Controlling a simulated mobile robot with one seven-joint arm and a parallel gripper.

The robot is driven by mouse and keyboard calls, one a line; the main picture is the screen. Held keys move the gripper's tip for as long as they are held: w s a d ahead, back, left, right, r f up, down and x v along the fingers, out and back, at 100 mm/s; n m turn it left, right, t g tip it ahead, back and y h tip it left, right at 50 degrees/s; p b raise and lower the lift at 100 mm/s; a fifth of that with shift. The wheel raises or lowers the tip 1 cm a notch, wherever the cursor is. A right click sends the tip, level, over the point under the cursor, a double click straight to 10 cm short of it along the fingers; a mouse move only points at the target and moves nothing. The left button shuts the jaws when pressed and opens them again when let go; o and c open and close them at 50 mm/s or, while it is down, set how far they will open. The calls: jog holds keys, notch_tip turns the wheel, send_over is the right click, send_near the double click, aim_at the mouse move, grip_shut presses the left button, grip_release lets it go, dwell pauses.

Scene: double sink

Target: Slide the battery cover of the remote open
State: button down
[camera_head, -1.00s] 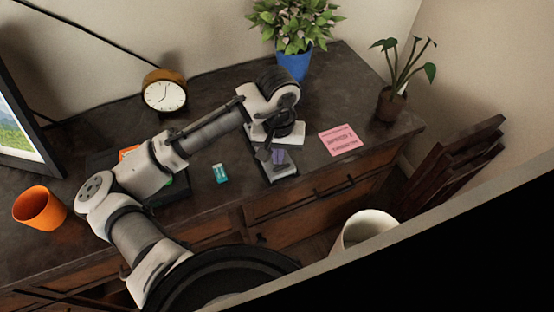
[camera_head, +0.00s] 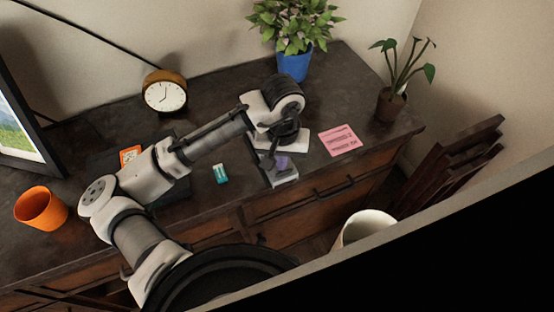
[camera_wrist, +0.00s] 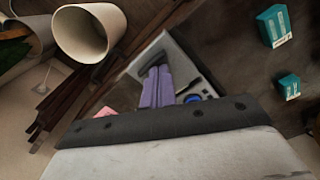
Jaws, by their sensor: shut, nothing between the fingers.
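The remote (camera_head: 286,178) is a pale grey and dark body on the desk near its front edge. Two purple batteries (camera_head: 281,162) show in its open compartment. In the wrist view the remote (camera_wrist: 183,65) lies tilted, with the purple batteries (camera_wrist: 155,88) side by side and a small blue round mark beside them. My gripper (camera_head: 273,154) is shut and empty over the far part of the remote; contact cannot be told. A white piece under my wrist, perhaps the cover, is partly hidden. My gripper's dark body hides the remote's near end in the wrist view.
A teal and white block (camera_head: 220,174) lies left of the remote, a pink note (camera_head: 339,140) right. A clock (camera_head: 165,91), blue-potted plant (camera_head: 293,62), small plant (camera_head: 390,104) and orange cup (camera_head: 40,208) stand around. A pale bin (camera_head: 364,228) is below the front edge.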

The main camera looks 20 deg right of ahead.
jog(key=shift+s+d+p, duration=0.1)
jog(key=shift+s+p, duration=0.3)
jog(key=shift+s, duration=1.85)
notch_tip(320, 180, up, 7)
jog(key=p, duration=0.6)
jog(key=shift+p, duration=0.4)
